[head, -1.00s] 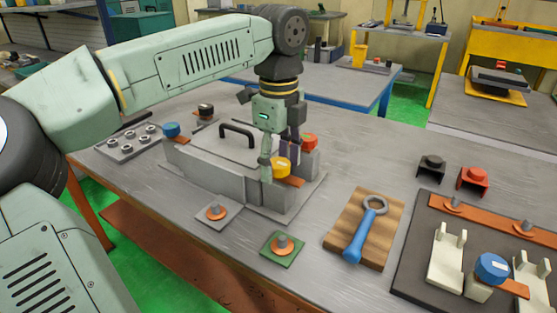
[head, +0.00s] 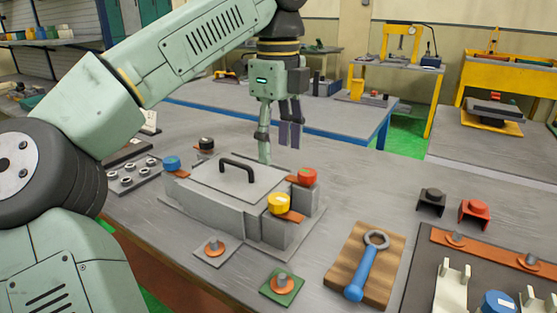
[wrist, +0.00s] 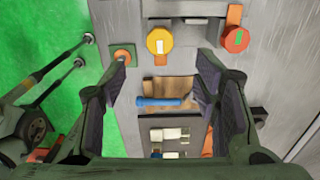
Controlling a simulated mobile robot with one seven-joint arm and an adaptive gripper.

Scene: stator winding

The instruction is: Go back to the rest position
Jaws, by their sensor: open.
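My gripper (head: 278,145) is open and empty. In the head view it hangs above the back right part of the grey housing (head: 212,200), which has a black handle on its lid. The yellow cap (head: 279,204) and the red cap (head: 307,177) sit on the housing's right-hand posts with orange strips. The blue cap (head: 172,163) and the black cap (head: 206,144) are on its far left side. In the wrist view the two fingers frame the yellow cap (wrist: 160,40), the red cap (wrist: 236,40) and a blue-handled wrench (wrist: 158,101), all well below and apart from them.
A wrench (head: 364,268) lies on a wooden board (head: 381,286). A black bracket (head: 431,202) and a red bracket (head: 474,212) stand to the right. A dark mat (head: 420,285) holds more parts. A tray of nuts (head: 126,184) is at left. Space above the table is clear.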

